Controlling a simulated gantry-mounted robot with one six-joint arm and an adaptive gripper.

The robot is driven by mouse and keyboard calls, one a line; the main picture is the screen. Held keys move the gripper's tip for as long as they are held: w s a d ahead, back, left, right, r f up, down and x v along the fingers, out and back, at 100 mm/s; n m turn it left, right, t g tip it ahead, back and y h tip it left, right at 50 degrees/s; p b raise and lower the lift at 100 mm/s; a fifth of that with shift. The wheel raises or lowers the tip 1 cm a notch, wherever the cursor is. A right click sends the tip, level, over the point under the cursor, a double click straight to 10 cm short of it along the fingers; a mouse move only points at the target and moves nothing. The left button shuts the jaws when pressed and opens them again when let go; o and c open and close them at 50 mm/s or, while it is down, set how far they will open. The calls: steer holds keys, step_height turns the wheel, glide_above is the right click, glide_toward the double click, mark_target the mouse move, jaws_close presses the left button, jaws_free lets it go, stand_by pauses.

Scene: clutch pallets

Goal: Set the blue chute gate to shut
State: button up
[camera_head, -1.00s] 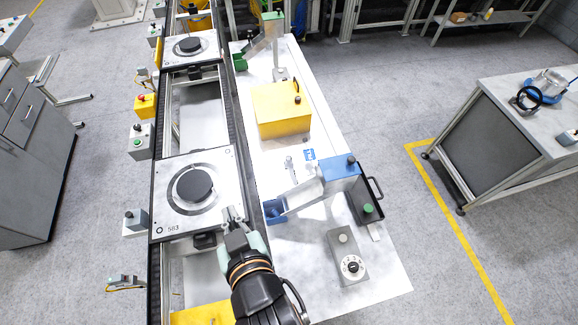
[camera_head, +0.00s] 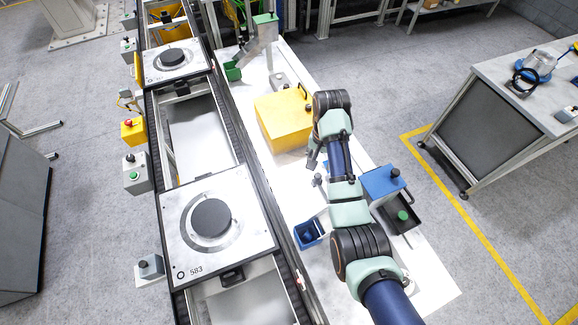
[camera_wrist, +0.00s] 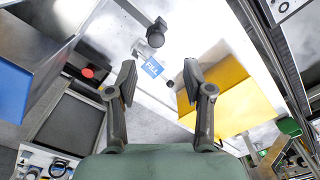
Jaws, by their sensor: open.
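The blue chute has a blue hopper (camera_head: 380,182) and a blue cup (camera_head: 308,233) in the head view; my arm hides much of the chute between them. In the wrist view, a grey sloping panel with a blue part (camera_wrist: 12,92) shows at the left. A dark round knob (camera_wrist: 155,38) on a small metal stem stands ahead of the fingers, apart from them. A dark ball (camera_head: 317,180) shows beside my arm in the head view. My gripper (camera_wrist: 158,82) is open and empty above the table; it also shows in the head view (camera_head: 314,157). The gate's position cannot be told.
A yellow box (camera_head: 283,118) stands just beyond my gripper, and at the right in the wrist view. A blue label (camera_wrist: 152,67) lies on the white table. The conveyor with pallets (camera_head: 238,250) runs along the left.

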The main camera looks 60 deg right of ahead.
mark_target(318, 175)
steer(key=shift+s+f, duration=0.3)
steer(key=shift+f, duration=0.1)
step_height(318, 175, down, 7)
steer(key=shift+a+f, duration=0.1)
jaws_close()
